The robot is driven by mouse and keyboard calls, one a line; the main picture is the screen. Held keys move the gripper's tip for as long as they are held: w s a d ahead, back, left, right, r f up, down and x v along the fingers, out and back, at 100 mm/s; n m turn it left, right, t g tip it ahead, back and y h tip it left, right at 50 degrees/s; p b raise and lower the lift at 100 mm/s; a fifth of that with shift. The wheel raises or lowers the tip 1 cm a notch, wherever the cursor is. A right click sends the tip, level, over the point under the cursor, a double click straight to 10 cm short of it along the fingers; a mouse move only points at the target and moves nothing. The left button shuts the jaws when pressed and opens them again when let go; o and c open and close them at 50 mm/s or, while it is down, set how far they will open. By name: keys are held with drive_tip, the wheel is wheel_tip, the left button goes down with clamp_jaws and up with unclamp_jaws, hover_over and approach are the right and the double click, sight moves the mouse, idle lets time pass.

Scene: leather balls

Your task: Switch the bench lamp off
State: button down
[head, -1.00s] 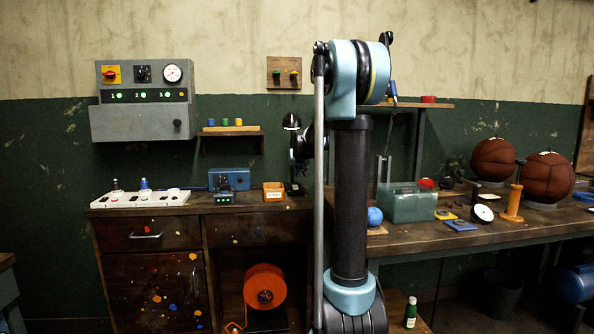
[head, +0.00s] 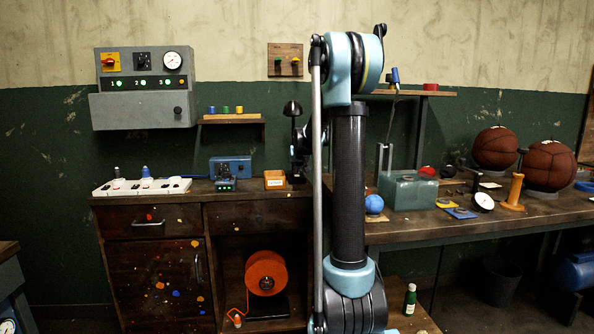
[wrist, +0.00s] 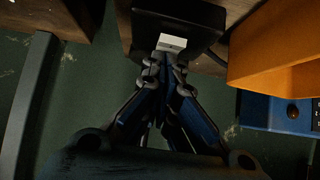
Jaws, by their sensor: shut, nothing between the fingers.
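The bench lamp (head: 292,108) is a black lamp with a rounded head, standing at the right end of the wooden cabinet. I cannot tell whether it is lit. In the wrist view its black base (wrist: 199,34) is at the top, with a small white switch (wrist: 172,42) on the near side. My gripper (wrist: 168,68) is shut and empty, its fingertips right at the lower edge of the switch. I cannot tell whether they touch it. In the head view my arm partly hides the gripper and the lamp's lower part.
An orange box (head: 275,179) stands close to the left of the lamp, with a blue box (head: 230,166) beyond it. A white power strip (head: 140,186) lies further left. The workbench on the right holds a clear case (head: 408,192) and brown balls (head: 549,166).

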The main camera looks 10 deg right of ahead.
drive_tip(key=shift+w+f+g, duration=0.15)
drive_tip(key=shift+w+g, duration=0.05)
drive_tip(key=shift+g, duration=0.2)
drive_tip(key=shift+s+f, duration=0.1)
drive_tip(key=shift+s, duration=0.05)
